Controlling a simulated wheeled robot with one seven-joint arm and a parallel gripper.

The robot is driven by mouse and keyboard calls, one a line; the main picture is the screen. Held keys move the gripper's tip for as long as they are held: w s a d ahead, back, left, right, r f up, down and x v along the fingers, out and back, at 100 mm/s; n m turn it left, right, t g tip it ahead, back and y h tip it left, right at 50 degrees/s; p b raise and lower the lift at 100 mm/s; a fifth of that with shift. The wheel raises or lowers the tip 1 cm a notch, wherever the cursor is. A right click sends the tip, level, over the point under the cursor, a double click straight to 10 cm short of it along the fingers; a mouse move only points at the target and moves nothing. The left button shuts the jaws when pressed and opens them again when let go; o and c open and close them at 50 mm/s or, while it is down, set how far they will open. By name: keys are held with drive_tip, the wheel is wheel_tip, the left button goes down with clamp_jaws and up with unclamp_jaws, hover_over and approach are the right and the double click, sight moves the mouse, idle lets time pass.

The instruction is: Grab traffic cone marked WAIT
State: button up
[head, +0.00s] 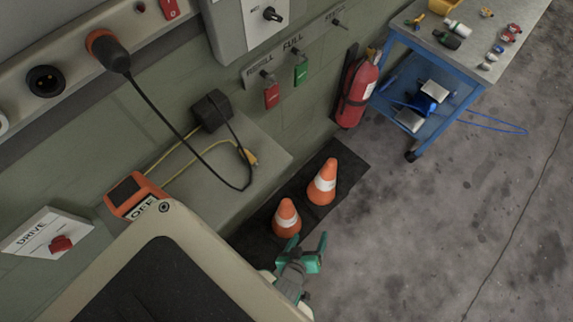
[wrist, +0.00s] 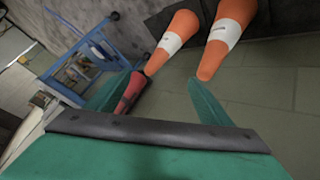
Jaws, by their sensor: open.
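Two orange traffic cones with white bands stand upright on a dark mat (head: 262,243): a nearer cone (head: 286,224) and a farther cone (head: 324,172) to its upper right. Small marks on the bands are too small to read, so I cannot tell which says WAIT. My gripper (head: 308,242) has green fingers. It is open and empty, just below and right of the nearer cone in the head view. In the wrist view both cones appear tip-down beyond my open fingers (wrist: 160,80): the left cone (wrist: 167,57) and the larger right cone (wrist: 212,62).
A red fire extinguisher (head: 353,100) stands by the wall past the cones. A blue cart (head: 415,132) holding small items is at upper right. A grey ledge (head: 262,145) with a cable and an orange device (head: 135,193) lies left.

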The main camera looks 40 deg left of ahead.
drive_tip(key=w+a+f+n+g, duration=0.2)
drive_tip(key=w+a+f+n, duration=0.15)
drive_tip(key=f, duration=0.25)
drive_tip(key=n+g+h, duration=0.2)
drive_tip(key=n+g, duration=0.5)
drive_tip(key=n, duration=0.5)
hover_over(286, 215)
drive_tip(key=w+a, duration=0.1)
drive_tip(key=w, duration=0.2)
wheel_tip(286, 215, down, 7)
drive_tip(key=shift+s+a+r, duration=0.1)
drive_tip(key=shift+s+r, duration=0.05)
drive_tip(key=shift+r, duration=0.05)
drive_tip(key=shift+a+r+n, duration=0.1)
drive_tip(key=shift+a+n, duration=0.4)
drive_tip(key=shift+n, duration=0.05)
drive_tip(key=shift+f, duration=5.3)
drive_tip(key=shift+d, duration=0.1)
clamp_jaws()
drive_tip(key=shift+r, duration=0.1)
